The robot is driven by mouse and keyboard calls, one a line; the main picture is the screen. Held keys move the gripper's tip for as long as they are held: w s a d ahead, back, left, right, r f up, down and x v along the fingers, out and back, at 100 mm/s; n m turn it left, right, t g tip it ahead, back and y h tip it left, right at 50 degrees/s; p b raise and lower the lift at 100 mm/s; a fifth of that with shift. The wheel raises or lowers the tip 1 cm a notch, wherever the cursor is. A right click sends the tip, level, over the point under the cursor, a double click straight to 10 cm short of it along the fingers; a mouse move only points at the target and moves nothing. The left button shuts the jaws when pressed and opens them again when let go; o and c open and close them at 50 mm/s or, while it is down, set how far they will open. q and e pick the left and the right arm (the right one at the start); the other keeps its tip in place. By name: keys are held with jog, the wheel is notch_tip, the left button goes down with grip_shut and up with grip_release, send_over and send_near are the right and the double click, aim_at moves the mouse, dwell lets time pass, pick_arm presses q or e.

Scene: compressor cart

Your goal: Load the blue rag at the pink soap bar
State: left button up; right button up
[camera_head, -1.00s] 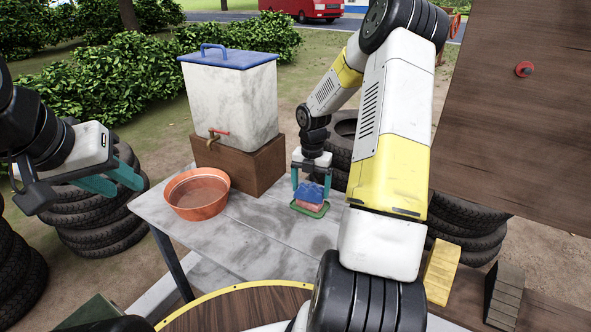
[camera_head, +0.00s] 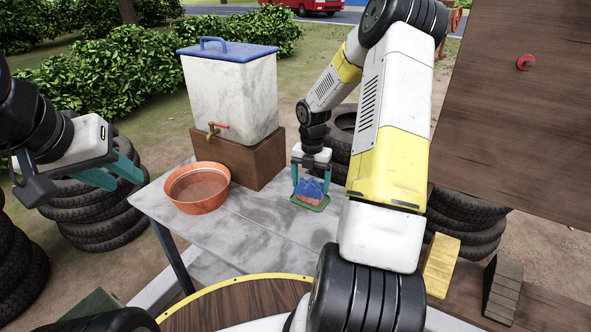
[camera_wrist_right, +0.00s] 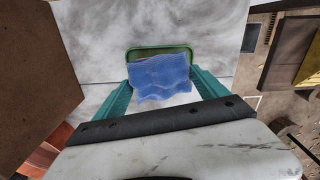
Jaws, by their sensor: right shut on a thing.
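The blue rag (camera_head: 310,187) is between the fingers of my right gripper (camera_head: 310,191), which is shut on it. The rag is draped against the pink soap bar (camera_head: 309,200), which shows just below it in a green dish (camera_head: 322,207) on the grey table. In the right wrist view the rag (camera_wrist_right: 158,75) spans between the teal fingers and hides the soap; the green dish (camera_wrist_right: 150,52) shows behind it. I cannot tell whether the rag presses on the soap. My left gripper (camera_head: 118,175) is open and empty, left of the table.
An orange basin (camera_head: 197,205) stands on the grey table (camera_head: 245,240), left of the dish. Behind it a white water tank (camera_head: 230,100) with a blue lid and a tap sits on a brown block (camera_head: 262,160). The table between basin and dish is clear. Tyres stand around the table.

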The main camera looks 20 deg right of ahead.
aim_at(301, 183)
jog(key=shift+f, duration=0.5)
dwell(1.2)
jog(key=shift+r, duration=3.55)
jog(key=a+m, duration=0.1)
jog(key=m, duration=0.1)
jog(key=a+m, duration=0.1)
jog(key=m, duration=0.1)
jog(key=a+m, duration=0.1)
jog(key=m, duration=0.2)
jog(key=shift+w+r, duration=0.1)
jog(key=shift+r, duration=0.15)
jog(key=a+r+m, duration=0.1)
jog(key=a+m, duration=0.8)
jog(key=m, duration=1.2)
jog(key=shift+s+r, duration=0.2)
